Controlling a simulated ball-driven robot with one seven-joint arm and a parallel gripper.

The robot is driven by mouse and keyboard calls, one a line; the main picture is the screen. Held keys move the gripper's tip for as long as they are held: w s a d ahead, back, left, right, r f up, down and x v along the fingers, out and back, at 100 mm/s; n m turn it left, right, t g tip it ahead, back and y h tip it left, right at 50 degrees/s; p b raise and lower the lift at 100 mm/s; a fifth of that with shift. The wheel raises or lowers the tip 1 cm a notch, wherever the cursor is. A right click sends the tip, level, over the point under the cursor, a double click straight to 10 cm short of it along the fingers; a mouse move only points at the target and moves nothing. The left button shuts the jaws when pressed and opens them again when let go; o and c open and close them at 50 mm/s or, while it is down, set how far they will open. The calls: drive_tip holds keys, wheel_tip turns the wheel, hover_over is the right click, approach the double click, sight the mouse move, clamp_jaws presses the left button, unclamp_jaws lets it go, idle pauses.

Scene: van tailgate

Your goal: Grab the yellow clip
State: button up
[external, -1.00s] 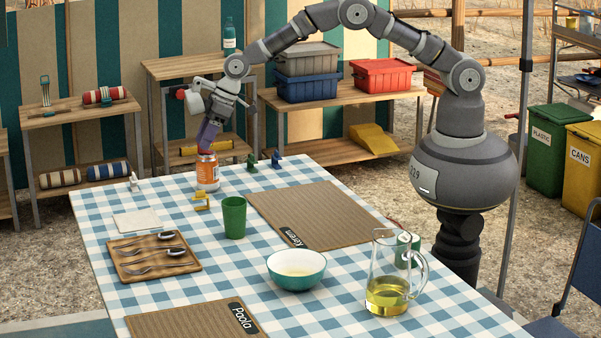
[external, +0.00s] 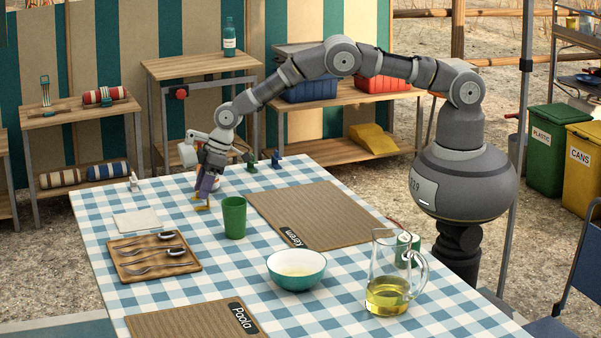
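The small yellow clip (external: 202,208) lies on the blue checked tablecloth, left of the green cup (external: 234,217). My gripper (external: 206,192) points down right at the clip, and its fingers cover the clip's upper part. The fingers are too small and overlapped to tell whether they are open or shut, or whether they touch the clip.
A white clip (external: 134,183), a green clip (external: 250,162) and a blue clip (external: 276,159) are along the far edge. A cutlery board (external: 125,244), a bowl (external: 297,270) and a glass jug (external: 388,290) stand nearer. The brown placemat (external: 320,212) is bare.

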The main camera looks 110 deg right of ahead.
clamp_jaws()
